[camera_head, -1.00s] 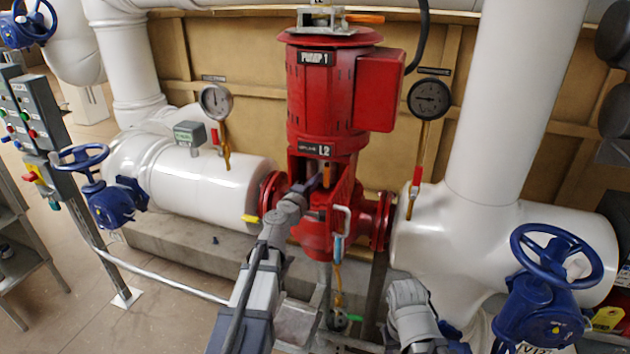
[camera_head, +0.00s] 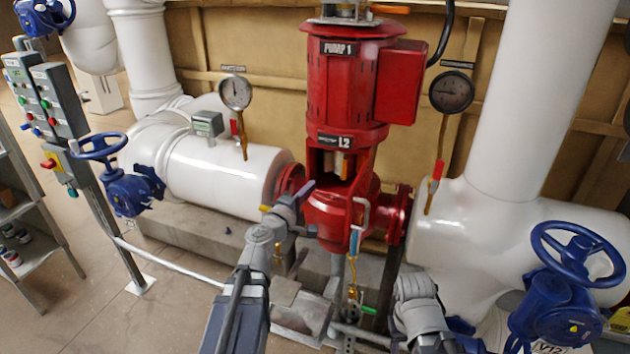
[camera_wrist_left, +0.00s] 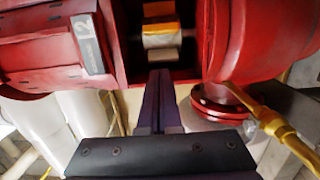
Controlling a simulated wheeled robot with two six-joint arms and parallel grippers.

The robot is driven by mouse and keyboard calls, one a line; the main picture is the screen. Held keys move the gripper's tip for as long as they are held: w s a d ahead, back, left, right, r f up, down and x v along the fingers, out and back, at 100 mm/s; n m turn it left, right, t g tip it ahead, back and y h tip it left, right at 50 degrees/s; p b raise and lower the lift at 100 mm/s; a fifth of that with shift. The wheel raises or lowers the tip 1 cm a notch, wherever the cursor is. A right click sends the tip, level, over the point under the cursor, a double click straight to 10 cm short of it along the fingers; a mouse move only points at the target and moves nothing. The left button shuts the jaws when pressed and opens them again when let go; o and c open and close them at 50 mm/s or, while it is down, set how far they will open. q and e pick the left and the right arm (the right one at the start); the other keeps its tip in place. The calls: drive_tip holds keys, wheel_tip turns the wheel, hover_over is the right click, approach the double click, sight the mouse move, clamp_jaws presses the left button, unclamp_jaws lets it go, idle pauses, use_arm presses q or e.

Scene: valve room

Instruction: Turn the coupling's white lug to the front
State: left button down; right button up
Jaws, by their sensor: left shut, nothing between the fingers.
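The coupling (camera_head: 338,163) sits inside the open window of the red pump, beside the L2 label. It is small there, with orange and pale parts showing. In the left wrist view the coupling (camera_wrist_left: 161,27) shows an orange-yellow band and a pale block facing the opening. I cannot tell for sure which part is the white lug. My left gripper (camera_head: 309,187) is shut and empty, just left of and in front of the window. In the left wrist view its fingers (camera_wrist_left: 160,76) lie together, pointing at the opening below the pale block. My right gripper is out of view.
The red pump housing (camera_head: 350,90) frames the window closely. A blue-handled valve (camera_head: 355,243) hangs in front of the pump. A white pipe (camera_head: 215,170) lies to the left, and a blue handwheel (camera_head: 577,255) stands at the right.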

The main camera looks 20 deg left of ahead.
use_arm(q)
drive_tip(key=shift+w+a+m+g+h, duration=0.85)
drive_tip(key=shift+a+m+g+h, duration=0.55)
drive_tip(key=shift+a+m+h, duration=1.5)
drive_tip(key=n+h, duration=0.1)
approach(345, 157)
drive_tip(key=w+a+f, duration=0.2)
drive_tip(key=w, duration=0.1)
drive_tip(key=d, duration=0.1)
drive_tip(key=w+d, duration=0.1)
drive_tip(key=d, duration=0.1)
drive_tip(key=shift+w+d+f+p, duration=0.1)
drive_tip(key=shift+d+f+p, duration=0.15)
drive_tip(key=shift+p, duration=0.1)
drive_tip(key=shift+w+d, duration=0.15)
drive_tip(key=shift+d, duration=0.3)
